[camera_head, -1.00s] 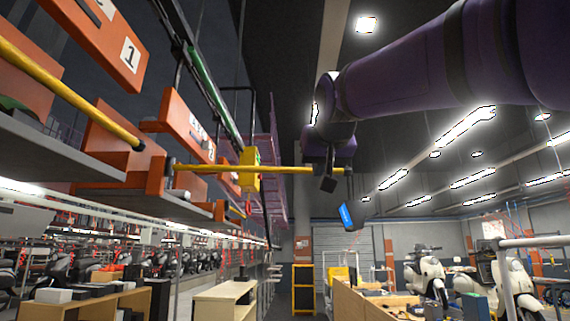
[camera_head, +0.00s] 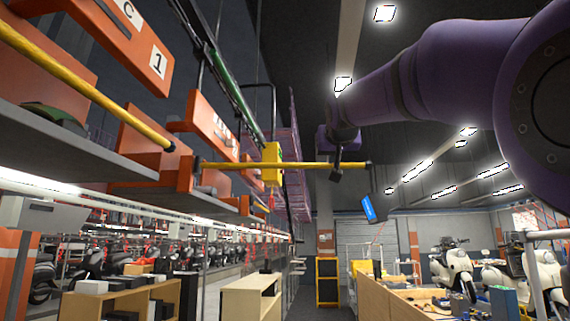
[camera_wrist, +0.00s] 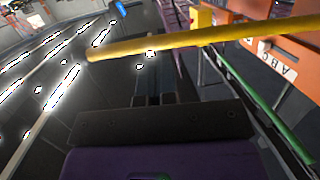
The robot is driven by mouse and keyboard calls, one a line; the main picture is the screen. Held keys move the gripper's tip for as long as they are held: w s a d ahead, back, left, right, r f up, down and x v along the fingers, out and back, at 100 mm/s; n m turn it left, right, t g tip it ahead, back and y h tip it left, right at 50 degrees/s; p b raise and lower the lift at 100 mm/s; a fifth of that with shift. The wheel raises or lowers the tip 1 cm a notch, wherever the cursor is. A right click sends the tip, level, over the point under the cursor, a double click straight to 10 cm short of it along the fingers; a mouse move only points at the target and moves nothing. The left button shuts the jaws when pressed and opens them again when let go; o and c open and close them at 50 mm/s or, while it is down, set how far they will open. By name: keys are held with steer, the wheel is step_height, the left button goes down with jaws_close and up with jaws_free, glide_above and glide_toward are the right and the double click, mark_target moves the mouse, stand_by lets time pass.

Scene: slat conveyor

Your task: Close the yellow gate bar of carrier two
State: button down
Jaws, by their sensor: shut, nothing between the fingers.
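The yellow gate bar (camera_head: 290,165) of carrier two sticks out sideways to the right from the orange carrier two (camera_head: 210,127), across the open aisle. Its dark-capped free end is at the right. My gripper (camera_head: 336,175) hangs from the purple arm near the bar's outer part, its tip showing just below the bar. In the wrist view the bar (camera_wrist: 200,39) crosses beyond my shut, empty gripper fingers (camera_wrist: 153,92), its free end to the left. I cannot tell whether the fingers touch the bar.
Carrier one (camera_head: 120,45) hangs at the upper left, its yellow bar (camera_head: 85,85) running along its front. A yellow box (camera_head: 271,163) hangs behind the bar. A blue screen (camera_head: 368,208) is further right. Wooden benches (camera_head: 250,300) stand below. The aisle right of the carriers is open.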

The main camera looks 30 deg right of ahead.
steer(key=x, duration=0.3)
stand_by(0.5)
